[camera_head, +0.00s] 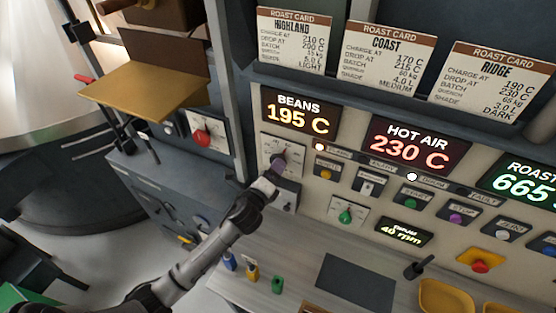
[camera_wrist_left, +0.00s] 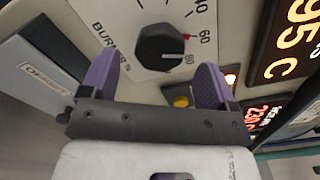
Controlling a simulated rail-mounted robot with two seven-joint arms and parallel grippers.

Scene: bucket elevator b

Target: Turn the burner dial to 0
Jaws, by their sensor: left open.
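The burner dial is a round black knob (camera_wrist_left: 160,47) on a white plate marked BURNER % in the left wrist view. Its pale pointer line lies toward the 60 to 80 side of the scale, near a small red mark. In the head view the dial's plate (camera_head: 297,154) is below the BEANS display, and my arm partly hides the knob. My left gripper (camera_head: 277,166) is at the dial. In the left wrist view its two purple fingers (camera_wrist_left: 158,68) are open, one on either side of the knob's lower part, with gaps visible. My right gripper is not in view.
The BEANS display (camera_head: 298,115) and HOT AIR display (camera_head: 415,146) are close above and right. A yellow button (camera_wrist_left: 181,101) is near the right finger. A red knob (camera_head: 201,138) is at left, and a green knob (camera_head: 346,215) is at lower right.

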